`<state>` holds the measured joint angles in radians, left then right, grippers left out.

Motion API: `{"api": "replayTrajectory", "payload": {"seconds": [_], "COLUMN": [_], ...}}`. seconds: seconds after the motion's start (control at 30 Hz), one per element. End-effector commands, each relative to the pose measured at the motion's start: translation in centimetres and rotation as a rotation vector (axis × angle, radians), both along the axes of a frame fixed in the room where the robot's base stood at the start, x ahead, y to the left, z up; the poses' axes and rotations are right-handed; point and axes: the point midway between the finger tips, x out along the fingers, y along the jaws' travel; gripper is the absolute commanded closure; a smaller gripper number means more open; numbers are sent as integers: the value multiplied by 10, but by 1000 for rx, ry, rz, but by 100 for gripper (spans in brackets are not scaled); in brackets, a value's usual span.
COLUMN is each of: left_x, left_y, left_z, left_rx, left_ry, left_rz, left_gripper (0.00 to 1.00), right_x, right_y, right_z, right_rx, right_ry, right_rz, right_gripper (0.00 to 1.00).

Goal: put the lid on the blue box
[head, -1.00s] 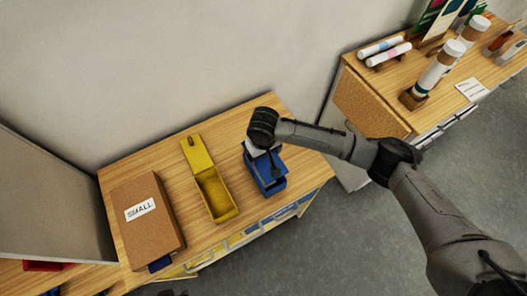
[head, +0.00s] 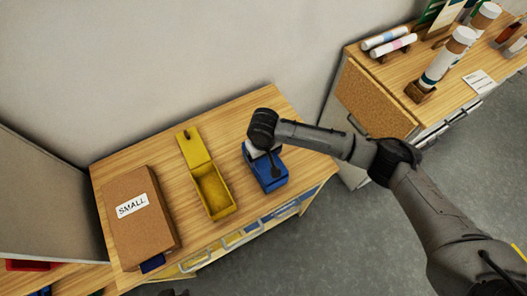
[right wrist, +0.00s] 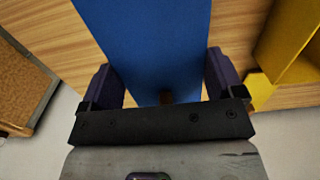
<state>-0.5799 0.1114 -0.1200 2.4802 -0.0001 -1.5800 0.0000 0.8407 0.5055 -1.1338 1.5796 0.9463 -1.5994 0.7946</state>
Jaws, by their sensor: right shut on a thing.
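The blue box (head: 270,181) stands on the wooden table, right of the yellow box. Its blue lid (head: 268,166) lies over the top, and little or no opening shows. My right gripper (head: 262,150) is at the lid's far end, and my wrist partly hides that end. In the right wrist view the lid (right wrist: 150,45) is a flat blue panel between the two dark fingers (right wrist: 164,85), with a small brown knob by the gripper. The gripper is shut on the lid. Whether the lid sits fully flush I cannot tell. My left gripper is not clearly in view.
The yellow box (head: 213,190) stands open close by, its lid (head: 193,147) laid back. A brown box marked SMALL (head: 143,225) is at the table's left. A second table (head: 400,115) with bottles and rolls is at the right, and the wall is behind.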

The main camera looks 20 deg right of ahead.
Motion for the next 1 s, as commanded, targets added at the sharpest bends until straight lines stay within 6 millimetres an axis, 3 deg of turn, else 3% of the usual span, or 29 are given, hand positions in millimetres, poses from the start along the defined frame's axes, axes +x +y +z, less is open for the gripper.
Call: {"api": "replayTrajectory", "payload": {"seconds": [1.0], "left_x": [0], "left_y": [1], "left_z": [9], "left_rx": [4], "left_ry": [-1], "left_rz": [-3], "left_gripper": [57], "right_x": [-1], "right_y": [1], "right_z": [0], "right_rx": [1], "right_ry": [0], "right_rz": [1], "right_gripper": [36]}}
